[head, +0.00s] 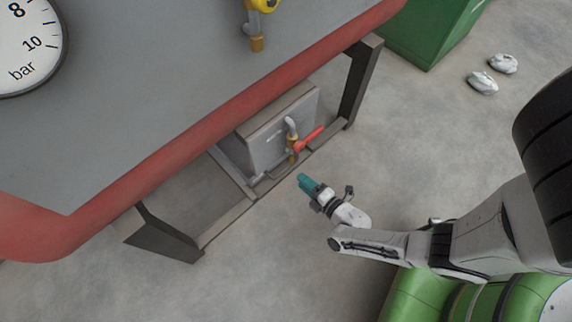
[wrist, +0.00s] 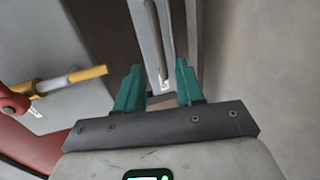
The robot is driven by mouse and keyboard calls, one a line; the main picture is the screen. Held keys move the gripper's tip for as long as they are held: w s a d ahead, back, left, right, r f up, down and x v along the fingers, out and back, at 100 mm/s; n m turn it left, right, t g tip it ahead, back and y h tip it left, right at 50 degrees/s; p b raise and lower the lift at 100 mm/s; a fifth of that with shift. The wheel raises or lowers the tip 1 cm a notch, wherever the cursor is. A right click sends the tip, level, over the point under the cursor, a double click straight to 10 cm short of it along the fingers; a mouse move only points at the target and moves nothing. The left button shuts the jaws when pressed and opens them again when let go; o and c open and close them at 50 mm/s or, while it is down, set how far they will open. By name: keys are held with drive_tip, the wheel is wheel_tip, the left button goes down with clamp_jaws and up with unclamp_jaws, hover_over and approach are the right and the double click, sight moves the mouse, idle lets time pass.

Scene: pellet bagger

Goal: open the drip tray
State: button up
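The drip tray appears to be the low grey drawer under the machine. Its narrow front (wrist: 167,30) with a bar handle (wrist: 153,42) shows in the wrist view. In the head view a thin handle (head: 268,186) sits low at the frame's front edge; the tray looks shut, but its body is mostly hidden. My gripper (head: 306,184) has teal fingers and is just to the right of that handle, in front of the frame. In the wrist view my gripper (wrist: 159,85) is open, with the tray front and handle lined up between its fingers. I cannot see contact.
A grey box (head: 268,142) with a brass outlet and a red lever (head: 310,138) stands just above the handle. The machine's red rim (head: 185,150) overhangs it, with dark legs (head: 357,85) at both sides. Open concrete floor lies in front. White lumps (head: 483,82) lie farther off.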

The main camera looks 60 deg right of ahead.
sight(286, 167)
drive_tip(key=shift+b+x, duration=2.1)
drive_tip(key=shift+x, duration=2.65)
drive_tip(key=shift+a, duration=0.1)
drive_tip(key=shift+c, duration=0.5)
clamp_jaws()
